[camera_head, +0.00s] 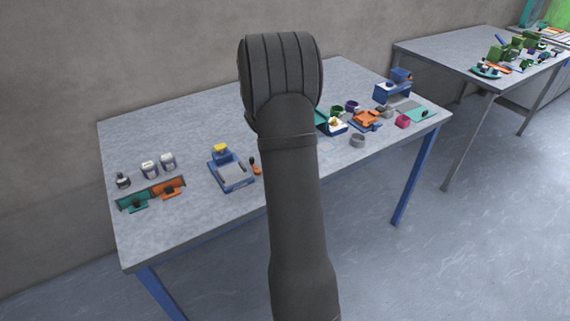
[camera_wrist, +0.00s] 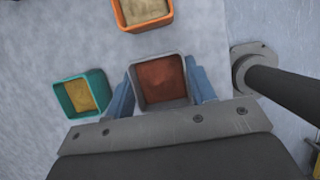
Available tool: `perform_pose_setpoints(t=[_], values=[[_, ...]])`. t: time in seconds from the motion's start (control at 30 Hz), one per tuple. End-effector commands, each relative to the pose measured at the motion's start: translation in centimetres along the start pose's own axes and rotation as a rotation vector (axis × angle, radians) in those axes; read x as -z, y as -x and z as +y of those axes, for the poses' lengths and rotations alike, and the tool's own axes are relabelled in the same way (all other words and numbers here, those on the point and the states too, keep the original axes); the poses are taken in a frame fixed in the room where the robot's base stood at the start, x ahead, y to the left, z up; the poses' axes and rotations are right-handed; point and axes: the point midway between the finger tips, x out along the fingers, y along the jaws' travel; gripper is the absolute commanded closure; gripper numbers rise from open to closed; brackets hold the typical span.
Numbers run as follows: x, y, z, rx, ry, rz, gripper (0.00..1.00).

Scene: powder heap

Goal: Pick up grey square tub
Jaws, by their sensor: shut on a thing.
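The grey square tub (camera_wrist: 162,106) is in the middle of the wrist view, with a reddish-brown filling (camera_wrist: 160,80). My gripper (camera_wrist: 160,82) has its blue fingers against the tub's left and right walls and is shut on it. Seen from above, the tub looks about level; I cannot tell whether it is off the surface. In the head view my dark arm covers the gripper, and I cannot make out the tub there.
An orange-rimmed tub (camera_wrist: 143,28) with pale filling is above the grey one, and a teal tub (camera_wrist: 99,78) with yellow filling is close on its left. The table (camera_head: 180,115) also bears a blue device (camera_head: 230,172) and, right of my arm, several small containers.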

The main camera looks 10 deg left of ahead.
Motion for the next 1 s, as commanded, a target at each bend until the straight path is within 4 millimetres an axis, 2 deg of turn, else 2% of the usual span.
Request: perform_pose_setpoints(t=[0.17,0.5,0.7,0.83,1.0], values=[[-1.6,3.0,-0.3,-0.004,-0.003,-0.002,0.74],[-6.8,5.4,-7.0,-0.002,-0.004,-0.002,0.74],[-8.6,6.4,-9.3,-0.001,-0.003,-0.001,0.74],[-8.9,6.6,-9.7,0.01,-0.027,0.0,0.74],[-8.1,6.8,-9.0,0.066,-0.158,-0.001,0.74]])
